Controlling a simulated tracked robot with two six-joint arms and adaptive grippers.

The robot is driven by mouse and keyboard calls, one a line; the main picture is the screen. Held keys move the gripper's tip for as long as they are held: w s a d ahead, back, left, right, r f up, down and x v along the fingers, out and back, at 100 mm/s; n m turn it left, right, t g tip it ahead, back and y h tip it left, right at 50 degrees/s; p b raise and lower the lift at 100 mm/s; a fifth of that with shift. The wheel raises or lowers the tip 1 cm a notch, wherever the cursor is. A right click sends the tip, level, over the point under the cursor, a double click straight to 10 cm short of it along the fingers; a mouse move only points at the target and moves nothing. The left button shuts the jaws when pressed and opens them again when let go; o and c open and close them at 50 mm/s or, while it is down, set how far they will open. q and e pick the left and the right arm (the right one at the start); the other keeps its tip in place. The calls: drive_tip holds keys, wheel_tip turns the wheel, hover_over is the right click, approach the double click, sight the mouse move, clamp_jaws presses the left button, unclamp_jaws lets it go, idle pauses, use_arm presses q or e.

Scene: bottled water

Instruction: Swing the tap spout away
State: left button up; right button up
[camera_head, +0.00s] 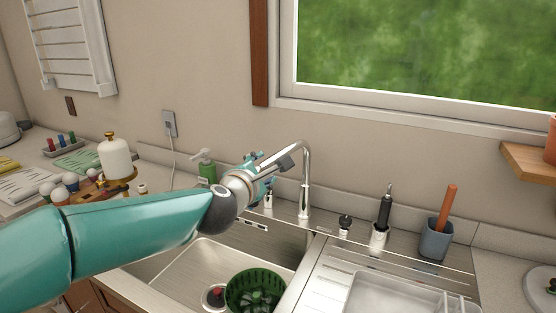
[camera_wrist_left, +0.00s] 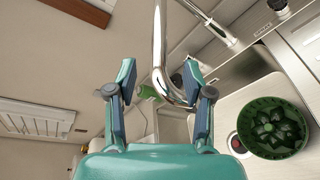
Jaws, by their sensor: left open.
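The chrome tap (camera_head: 306,188) stands upright behind the sink, and its spout reaches left over the left basin. My left arm comes in from the left, and my left gripper (camera_head: 268,170) is at the spout, partly covering it. In the left wrist view the spout (camera_wrist_left: 159,45) runs down between the two spread fingers of the left gripper (camera_wrist_left: 160,72). The gripper is open, with a gap visible on the left of the spout; contact on the right is unclear. My right gripper is not in view.
A green colander (camera_head: 256,292) sits in the left basin (camera_head: 180,262). A soap bottle (camera_head: 206,166) stands left of the tap. A clear tray (camera_head: 385,294) lies on the drainboard.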

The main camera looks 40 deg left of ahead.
sight(277, 158)
use_arm(q)
drive_tip(key=x, duration=1.2)
drive_tip(key=shift+w+a, duration=0.15)
drive_tip(key=shift+f, duration=0.1)
clamp_jaws()
